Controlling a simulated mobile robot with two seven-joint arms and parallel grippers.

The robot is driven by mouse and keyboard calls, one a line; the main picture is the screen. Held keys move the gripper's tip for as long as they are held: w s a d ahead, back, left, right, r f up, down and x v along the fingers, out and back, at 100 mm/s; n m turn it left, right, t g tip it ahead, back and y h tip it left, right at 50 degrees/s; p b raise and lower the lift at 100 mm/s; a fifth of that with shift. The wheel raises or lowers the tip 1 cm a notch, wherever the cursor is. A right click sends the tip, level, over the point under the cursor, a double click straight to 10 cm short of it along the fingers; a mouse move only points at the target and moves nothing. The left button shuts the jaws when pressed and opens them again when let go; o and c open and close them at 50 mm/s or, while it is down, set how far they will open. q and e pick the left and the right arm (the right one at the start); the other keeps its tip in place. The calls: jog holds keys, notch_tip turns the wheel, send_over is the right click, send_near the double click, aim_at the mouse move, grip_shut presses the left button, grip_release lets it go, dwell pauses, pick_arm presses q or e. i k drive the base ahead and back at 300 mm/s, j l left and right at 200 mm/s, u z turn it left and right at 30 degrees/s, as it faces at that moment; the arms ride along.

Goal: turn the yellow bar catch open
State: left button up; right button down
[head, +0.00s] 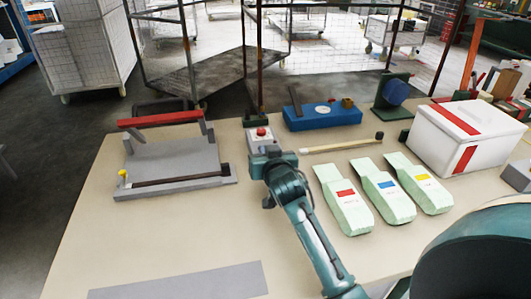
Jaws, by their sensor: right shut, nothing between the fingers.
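The yellow bar catch (122,173) is a small yellow piece at the left end of a dark bar (180,181). The bar lies along the front of a grey press (172,158), whose red-topped raised bar (160,118) stands at the back. My right gripper (262,151) is shut and empty. It is right of the press, at a small box with a red button (261,133), well apart from the catch. The gripper hides part of that box; I cannot tell whether it touches it. My left gripper is not in view.
Several pale green packs, including one with a red label (345,193), lie to the right.

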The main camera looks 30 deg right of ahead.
aim_at(123, 173)
jog(key=k+j, duration=0.2)
jog(key=k, duration=0.3)
jog(key=k+j, duration=0.15)
jog(key=k, duration=0.35)
